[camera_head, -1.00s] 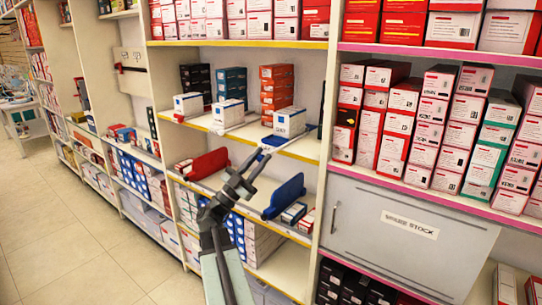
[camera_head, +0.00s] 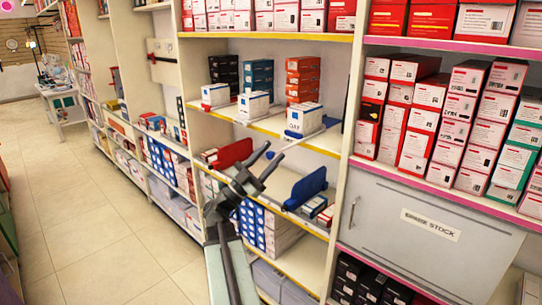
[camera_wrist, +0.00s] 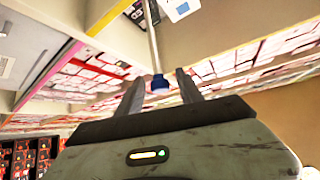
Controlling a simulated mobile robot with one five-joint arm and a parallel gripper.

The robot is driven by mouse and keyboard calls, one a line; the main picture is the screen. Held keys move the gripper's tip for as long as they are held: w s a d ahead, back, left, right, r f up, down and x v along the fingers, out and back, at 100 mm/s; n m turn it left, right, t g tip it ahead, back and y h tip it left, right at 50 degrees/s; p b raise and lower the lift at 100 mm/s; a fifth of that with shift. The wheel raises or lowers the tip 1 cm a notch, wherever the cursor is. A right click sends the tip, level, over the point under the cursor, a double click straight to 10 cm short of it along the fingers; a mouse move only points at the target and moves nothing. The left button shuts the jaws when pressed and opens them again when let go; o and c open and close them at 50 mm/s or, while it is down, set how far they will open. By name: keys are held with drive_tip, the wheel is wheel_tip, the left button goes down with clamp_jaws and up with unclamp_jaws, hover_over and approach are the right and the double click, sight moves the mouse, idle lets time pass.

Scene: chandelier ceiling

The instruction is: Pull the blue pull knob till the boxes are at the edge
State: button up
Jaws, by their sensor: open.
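The blue pull knob (camera_wrist: 160,83) sits at the end of a thin light rod in the wrist view, between the two fingers of my gripper (camera_wrist: 160,92). The fingers are apart, with gaps beside the knob. In the head view my gripper (camera_head: 268,158) is open in front of the middle shelf, and the knob is small there and hard to make out. White boxes stand on that shelf: a left one (camera_head: 214,95), a middle one (camera_head: 252,106) and a right one (camera_head: 304,119). A white box corner also shows beyond the rod in the wrist view (camera_wrist: 180,9).
The yellow-edged middle shelf (camera_head: 322,150) is above a lower shelf with a red divider (camera_head: 230,153) and a blue divider (camera_head: 307,187). A grey cabinet door (camera_head: 425,235) is at right. The tiled floor (camera_head: 90,220) is clear at left.

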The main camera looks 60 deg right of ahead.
drive_tip(key=b+v, duration=0.5)
drive_tip(key=v, duration=0.2)
drive_tip(key=shift+w+a+f, duration=0.2)
drive_tip(key=shift+a+f, duration=0.05)
